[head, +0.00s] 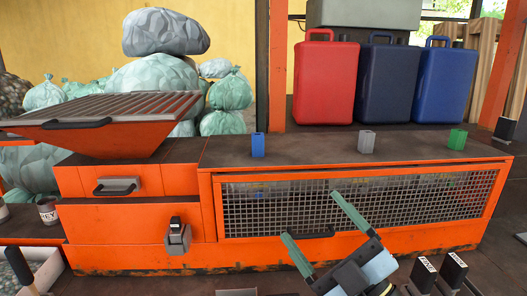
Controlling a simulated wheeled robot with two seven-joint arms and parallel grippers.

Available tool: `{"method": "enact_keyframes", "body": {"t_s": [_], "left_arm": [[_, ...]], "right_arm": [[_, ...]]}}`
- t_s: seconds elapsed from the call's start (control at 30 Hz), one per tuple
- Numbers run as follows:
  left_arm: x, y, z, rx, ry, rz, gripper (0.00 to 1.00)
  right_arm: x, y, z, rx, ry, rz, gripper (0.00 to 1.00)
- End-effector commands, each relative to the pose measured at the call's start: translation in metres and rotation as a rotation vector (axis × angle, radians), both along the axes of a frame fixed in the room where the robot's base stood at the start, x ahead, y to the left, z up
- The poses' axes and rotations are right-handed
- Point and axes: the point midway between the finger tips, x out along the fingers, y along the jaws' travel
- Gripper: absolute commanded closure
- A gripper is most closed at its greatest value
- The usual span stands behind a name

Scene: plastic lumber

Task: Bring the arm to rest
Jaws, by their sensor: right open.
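My right gripper (311,217) shows at the lower middle of the head view, in front of the orange bench's mesh panel (420,205). Its two long green fingers are spread wide apart and point up and to the left. Nothing is between them. The fingers overlap the mesh in the picture; whether they touch it I cannot tell. My left gripper is not in view.
The bench top (300,150) carries a blue block (258,145), a grey block (367,142) and a green block (457,139). A slatted orange hopper (110,125) stands at left. Red (326,80) and blue cases (445,82) stand behind. Black labelled items (453,270) are at lower right.

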Motion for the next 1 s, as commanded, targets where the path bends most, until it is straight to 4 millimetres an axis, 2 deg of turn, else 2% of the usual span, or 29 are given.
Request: {"method": "enact_keyframes", "body": {"t_s": [0.1,0.17,0.2,0.27,0.4,0.5,0.6,0.7,0.87,1.0], "left_arm": [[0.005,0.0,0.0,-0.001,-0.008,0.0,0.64],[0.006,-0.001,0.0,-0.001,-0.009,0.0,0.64],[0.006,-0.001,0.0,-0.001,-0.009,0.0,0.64],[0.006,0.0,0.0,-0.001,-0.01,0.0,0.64],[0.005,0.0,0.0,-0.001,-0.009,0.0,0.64],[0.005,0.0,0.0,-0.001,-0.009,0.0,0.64],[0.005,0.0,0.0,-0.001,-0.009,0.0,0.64],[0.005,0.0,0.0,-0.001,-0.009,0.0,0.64],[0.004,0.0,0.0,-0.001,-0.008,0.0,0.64],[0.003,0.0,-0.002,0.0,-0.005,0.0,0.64]], "right_arm": [[0.016,-0.044,-0.043,0.141,0.269,-0.204,0.17],[0.018,-0.065,-0.071,0.191,0.413,-0.3,0.17],[0.016,-0.078,-0.093,0.218,0.515,-0.364,0.17],[0.008,-0.096,-0.127,0.249,0.673,-0.449,0.17],[-0.033,-0.125,-0.207,0.277,1.049,-0.608,0.17],[-0.071,-0.134,-0.25,0.267,1.28,-0.677,0.17],[-0.109,-0.138,-0.281,0.249,1.473,-0.716,0.17],[-0.146,-0.138,-0.303,0.224,1.646,-0.738,0.17],[-0.205,-0.135,-0.325,0.176,1.897,-0.746,0.17],[-0.198,-0.134,-0.363,0.161,1.917,-0.749,0.17]]}}
